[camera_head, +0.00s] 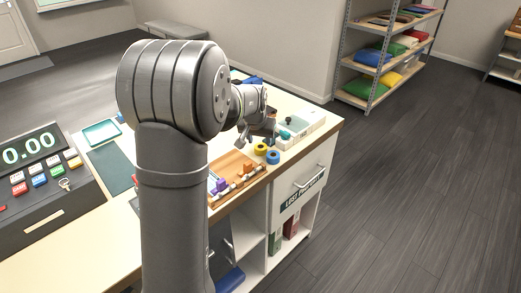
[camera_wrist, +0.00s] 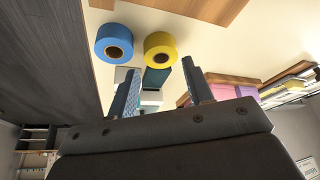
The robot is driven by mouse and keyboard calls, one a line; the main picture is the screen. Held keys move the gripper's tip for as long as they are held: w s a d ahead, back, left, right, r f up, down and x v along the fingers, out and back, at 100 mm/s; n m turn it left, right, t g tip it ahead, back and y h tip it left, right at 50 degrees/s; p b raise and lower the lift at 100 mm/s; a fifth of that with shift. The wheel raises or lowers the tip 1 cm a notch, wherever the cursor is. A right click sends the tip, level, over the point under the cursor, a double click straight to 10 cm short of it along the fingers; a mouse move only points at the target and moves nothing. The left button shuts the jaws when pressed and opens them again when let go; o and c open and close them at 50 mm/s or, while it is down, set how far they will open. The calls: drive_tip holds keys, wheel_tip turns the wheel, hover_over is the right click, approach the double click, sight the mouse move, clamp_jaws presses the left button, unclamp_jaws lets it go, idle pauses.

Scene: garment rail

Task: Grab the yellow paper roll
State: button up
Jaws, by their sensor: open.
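The yellow paper roll (camera_head: 261,148) stands near the counter's right edge in the head view. It also shows in the wrist view (camera_wrist: 160,48), with a dark hollow core. A blue roll (camera_head: 273,157) sits close beside it and shows left of it in the wrist view (camera_wrist: 113,42). My gripper (camera_wrist: 159,66) is open and empty. In the wrist view its fingers point toward the yellow roll, which lies beyond the tips, between their lines. In the head view my gripper (camera_head: 247,134) is just behind the rolls, partly hidden by my arm.
A wooden tray (camera_head: 250,178) with purple and orange items lies in front of the rolls. A pale tray (camera_head: 309,127) with small items is behind them at the right. A cash register (camera_head: 44,185) stands at the left. The counter edge is near the rolls.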

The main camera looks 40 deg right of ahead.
sight(260, 147)
drive_tip(key=x, duration=0.4)
drive_tip(key=shift+w+f, duration=0.15)
drive_tip(key=shift+f, duration=0.15)
drive_tip(key=c, duration=0.6)
drive_tip(key=shift+c, duration=0.2)
drive_tip(key=shift+r, duration=0.1)
